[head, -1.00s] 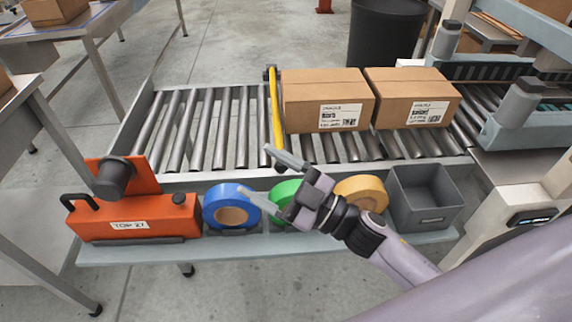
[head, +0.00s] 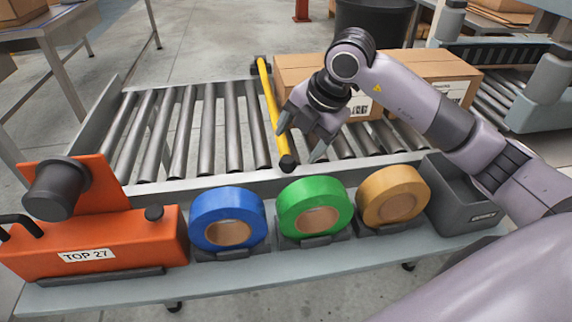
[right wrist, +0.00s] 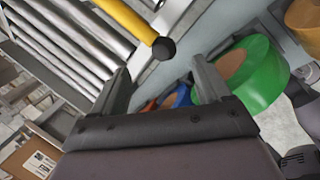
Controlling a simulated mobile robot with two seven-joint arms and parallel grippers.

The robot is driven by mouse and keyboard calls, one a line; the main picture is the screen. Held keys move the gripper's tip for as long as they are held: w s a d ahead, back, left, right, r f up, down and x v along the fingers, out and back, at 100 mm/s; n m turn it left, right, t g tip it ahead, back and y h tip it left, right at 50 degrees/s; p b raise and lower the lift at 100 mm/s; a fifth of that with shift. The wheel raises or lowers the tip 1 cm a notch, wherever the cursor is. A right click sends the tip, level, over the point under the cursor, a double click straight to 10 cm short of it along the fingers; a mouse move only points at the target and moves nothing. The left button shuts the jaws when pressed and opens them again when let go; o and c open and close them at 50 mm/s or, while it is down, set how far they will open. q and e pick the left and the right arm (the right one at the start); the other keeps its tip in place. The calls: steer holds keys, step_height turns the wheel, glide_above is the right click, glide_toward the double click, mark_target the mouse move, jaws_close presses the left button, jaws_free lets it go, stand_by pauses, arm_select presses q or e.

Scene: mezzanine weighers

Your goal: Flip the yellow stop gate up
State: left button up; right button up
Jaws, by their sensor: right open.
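The yellow stop gate (head: 271,105) is a yellow bar lying across the roller conveyor, from a black mount at the back to a black knob at the front rail. Its front end and knob also show in the right wrist view (right wrist: 131,22). My right gripper (head: 301,140) is open and empty, with its fingers around the knob end in the head view. In the right wrist view my right gripper (right wrist: 160,77) has the knob just beyond and between its fingertips; I cannot tell whether they touch. My left gripper is not in view.
Cardboard boxes (head: 298,72) stand on the rollers right of the gate, partly hidden by my right arm. Blue (head: 199,220), green (head: 292,195) and tan (head: 371,197) tape rolls, an orange device (head: 120,232) and a grey bin (head: 452,207) line the front shelf. The left rollers are clear.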

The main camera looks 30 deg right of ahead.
mark_target(289, 157)
steer(key=shift+b+x, duration=0.7)
steer(key=shift+x, duration=2.8)
